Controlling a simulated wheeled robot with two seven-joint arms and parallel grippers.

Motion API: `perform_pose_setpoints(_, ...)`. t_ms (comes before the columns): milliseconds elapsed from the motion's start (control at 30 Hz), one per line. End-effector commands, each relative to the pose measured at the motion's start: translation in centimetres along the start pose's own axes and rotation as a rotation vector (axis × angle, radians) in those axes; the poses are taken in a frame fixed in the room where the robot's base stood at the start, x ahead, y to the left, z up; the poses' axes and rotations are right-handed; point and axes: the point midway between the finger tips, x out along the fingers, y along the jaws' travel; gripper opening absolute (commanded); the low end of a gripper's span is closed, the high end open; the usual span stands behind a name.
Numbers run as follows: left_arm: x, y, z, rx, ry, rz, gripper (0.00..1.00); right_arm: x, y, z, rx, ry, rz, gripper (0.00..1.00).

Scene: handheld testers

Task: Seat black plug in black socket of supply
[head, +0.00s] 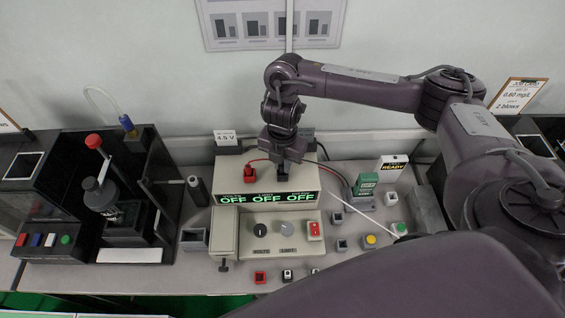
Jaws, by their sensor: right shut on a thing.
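The beige power supply (227,230) stands in the middle of the bench, with a display reading OFF three times. My right gripper (283,163) points down over the back part of its top and is shut on the black plug (284,175). The plug is small and dark against the gripper. I cannot tell whether it touches the supply or sits in a socket. The black socket is hidden under the plug and gripper. A red plug (249,173) stands upright on the supply's top, left of the gripper. My left gripper is not in view.
A black tester with a capped bottle (101,193) stands to the left. A green box (366,184), a white READY sign (393,166) and several small button blocks are to the right. A 4.5 V card (225,137) stands behind the supply. Red and dark leads run behind the gripper.

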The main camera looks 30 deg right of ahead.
Motion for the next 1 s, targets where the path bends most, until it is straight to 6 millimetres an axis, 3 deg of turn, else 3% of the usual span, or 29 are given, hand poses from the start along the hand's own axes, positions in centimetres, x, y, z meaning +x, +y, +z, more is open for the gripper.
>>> perform_pose_setpoints(200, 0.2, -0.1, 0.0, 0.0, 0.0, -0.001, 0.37, 0.4, 0.0, 0.0, 0.0, 0.001, -0.001, 0.0)
perform_pose_setpoints(233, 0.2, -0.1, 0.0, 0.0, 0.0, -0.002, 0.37, 0.4, 0.0, 0.0, 0.0, 0.001, 0.0, 0.16)
perform_pose_setpoints(400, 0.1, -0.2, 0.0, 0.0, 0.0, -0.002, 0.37, 0.3, 0.0, 0.0, 0.0, 0.001, 0.0, 0.36)
perform_pose_setpoints(767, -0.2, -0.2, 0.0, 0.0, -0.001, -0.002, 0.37, -0.4, 0.0, 0.0, 0.0, 0.0, 0.001, 0.36)
perform_pose_setpoints(1000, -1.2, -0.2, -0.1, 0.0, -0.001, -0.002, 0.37, -4.3, 0.1, 0.2, -0.002, -0.005, 0.005, 0.36)
